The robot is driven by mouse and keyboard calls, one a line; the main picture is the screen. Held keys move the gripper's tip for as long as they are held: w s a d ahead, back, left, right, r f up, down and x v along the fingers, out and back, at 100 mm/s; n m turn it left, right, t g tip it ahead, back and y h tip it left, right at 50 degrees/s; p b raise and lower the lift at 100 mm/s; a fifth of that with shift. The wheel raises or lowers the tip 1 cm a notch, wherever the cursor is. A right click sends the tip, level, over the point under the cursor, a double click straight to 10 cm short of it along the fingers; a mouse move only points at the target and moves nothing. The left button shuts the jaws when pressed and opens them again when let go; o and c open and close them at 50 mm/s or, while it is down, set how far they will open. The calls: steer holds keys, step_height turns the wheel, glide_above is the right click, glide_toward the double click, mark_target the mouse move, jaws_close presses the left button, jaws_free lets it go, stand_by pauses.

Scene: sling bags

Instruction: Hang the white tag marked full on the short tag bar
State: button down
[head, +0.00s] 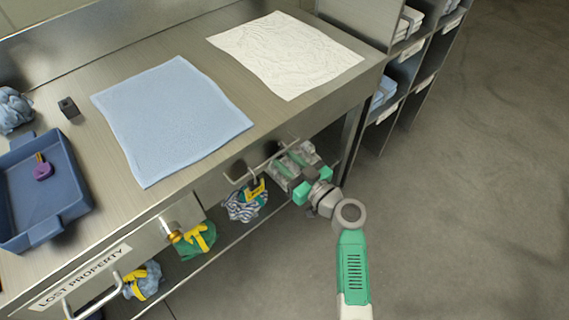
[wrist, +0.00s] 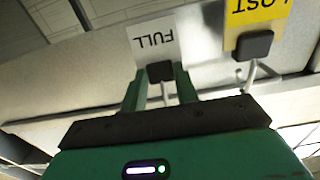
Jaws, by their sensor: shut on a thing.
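The white tag marked FULL (wrist: 156,42) is upside down in the wrist view, with a dark block (wrist: 160,71) at its end. My gripper (wrist: 159,77) is shut on that block with its green fingers either side. In the head view my gripper (head: 302,178) is just below the bench's front edge, beside the metal tag bar (head: 262,164). The white tag is not clear there. A yellow tag marked LOST (wrist: 256,10) is right of the white tag, apart from it; a yellow tag also shows below the bar in the head view (head: 256,188). I cannot tell whether the white tag touches the bar.
Blue cloth (head: 172,118) and white cloth (head: 284,52) lie on the bench. A blue tray (head: 70,217) is at left. Bundles, including a striped one (head: 243,206) and a green one (head: 197,243), sit beneath the bench front. Shelving (head: 405,75) stands behind; floor at right is clear.

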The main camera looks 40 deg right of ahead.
steer(key=shift+r, duration=0.7)
steer(key=shift+s, duration=0.15)
steer(key=s, duration=0.7)
steer(key=shift+s, duration=0.15)
stand_by(0.4)
